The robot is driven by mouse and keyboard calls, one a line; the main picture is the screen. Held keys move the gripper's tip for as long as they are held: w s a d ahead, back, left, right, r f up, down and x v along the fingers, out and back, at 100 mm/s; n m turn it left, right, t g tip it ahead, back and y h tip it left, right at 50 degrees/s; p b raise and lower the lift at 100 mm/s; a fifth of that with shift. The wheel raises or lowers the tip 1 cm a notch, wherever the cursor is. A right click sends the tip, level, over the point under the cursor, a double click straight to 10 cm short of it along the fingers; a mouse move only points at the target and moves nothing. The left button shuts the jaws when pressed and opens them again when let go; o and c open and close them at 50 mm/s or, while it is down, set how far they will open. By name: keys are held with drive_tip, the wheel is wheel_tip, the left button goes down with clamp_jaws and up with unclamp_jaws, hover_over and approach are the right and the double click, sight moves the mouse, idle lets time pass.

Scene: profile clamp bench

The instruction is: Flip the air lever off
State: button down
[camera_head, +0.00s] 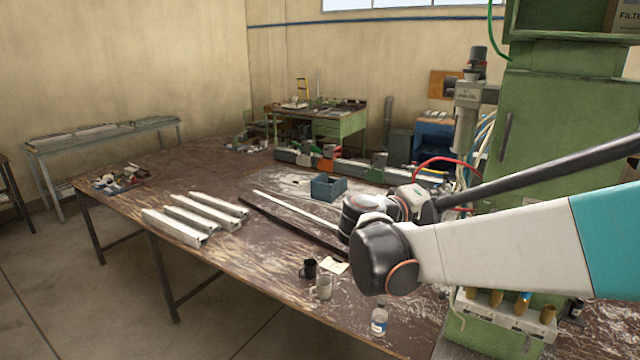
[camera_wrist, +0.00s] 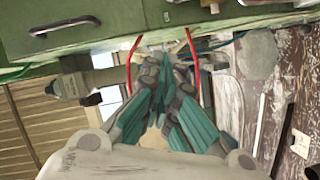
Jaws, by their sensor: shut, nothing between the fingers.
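My gripper (camera_wrist: 182,65) shows in the wrist view, its teal fingers drawn together with nothing between them. It points at the side of the green cabinet (camera_wrist: 110,32), among red hoses (camera_wrist: 134,62). I cannot make out the air lever in either view; my fingers or arm may hide it. In the head view my arm's dark joints and white link cover the area in front of the cabinet (camera_head: 545,125), and the fingers are not clear there. A red hose (camera_head: 433,160) arches just behind my wrist. I cannot tell whether the fingers touch anything.
A grey cylindrical unit (camera_head: 466,115) stands beside the cabinet.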

drive_tip(key=w+d+f, duration=0.1)
drive_tip(key=d, duration=0.2)
drive_tip(key=w+d, duration=0.1)
drive_tip(key=d, duration=0.3)
drive_tip(key=w+d+f, duration=0.1)
drive_tip(key=d, duration=0.2)
drive_tip(key=shift+d+f+b, duration=0.15)
drive_tip(key=shift+f+b, duration=0.15)
drive_tip(key=shift+d+f, duration=0.2)
drive_tip(key=shift+s+d+r+m, duration=0.2)
drive_tip(key=shift+s+d+m, duration=0.05)
drive_tip(key=shift+d+m, duration=0.05)
